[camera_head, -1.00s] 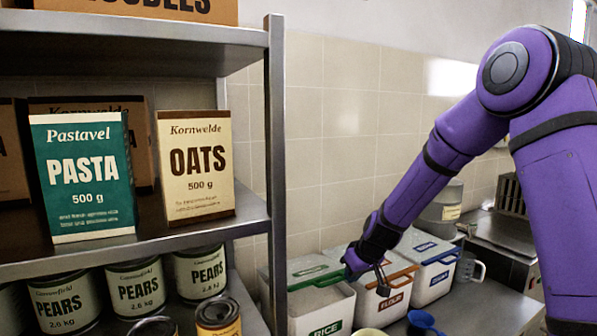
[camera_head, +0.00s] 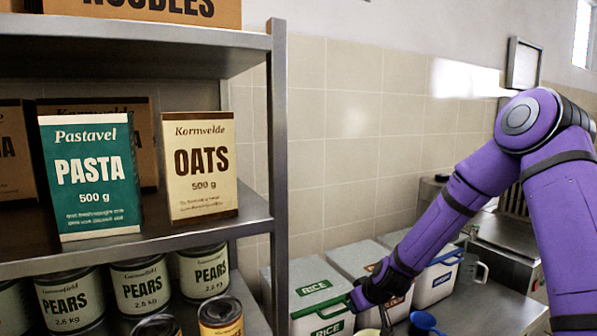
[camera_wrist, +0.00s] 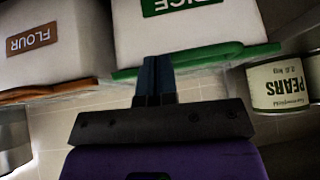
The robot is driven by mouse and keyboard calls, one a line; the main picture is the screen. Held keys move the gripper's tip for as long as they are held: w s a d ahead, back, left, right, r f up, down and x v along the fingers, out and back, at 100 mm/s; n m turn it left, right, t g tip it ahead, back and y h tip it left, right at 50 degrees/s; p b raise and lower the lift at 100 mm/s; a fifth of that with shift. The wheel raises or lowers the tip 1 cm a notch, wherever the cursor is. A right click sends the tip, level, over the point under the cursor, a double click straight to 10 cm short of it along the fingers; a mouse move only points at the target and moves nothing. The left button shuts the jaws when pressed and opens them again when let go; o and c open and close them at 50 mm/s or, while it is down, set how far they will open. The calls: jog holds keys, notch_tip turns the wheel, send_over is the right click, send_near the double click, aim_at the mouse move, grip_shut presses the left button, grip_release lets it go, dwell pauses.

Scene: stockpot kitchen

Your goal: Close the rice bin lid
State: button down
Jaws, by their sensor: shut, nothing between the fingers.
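The rice bin (camera_head: 318,326) is a white box with a green-edged lid (camera_head: 312,283), at the bottom centre of the head view beside the steel shelf. The lid lies over the bin's top; I cannot tell if it is fully down. In the wrist view, which is upside down, the rice bin (camera_wrist: 210,30) shows its green lid edge (camera_wrist: 225,55). My gripper (camera_wrist: 153,62) is shut and empty, its fingertips overlapping that edge in the picture; contact cannot be told. In the head view my wrist covers the bin's right front corner.
The flour bin (camera_wrist: 60,45) stands next to the rice bin, with a blue-edged bin (camera_head: 436,278) beyond. A blue scoop (camera_head: 424,323) lies on the counter in front. The shelf post (camera_head: 279,180) and pear cans (camera_wrist: 280,85) stand close on the rice bin's other side.

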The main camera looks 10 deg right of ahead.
jog(key=shift+s+f, duration=0.15)
jog(key=shift+f, duration=0.55)
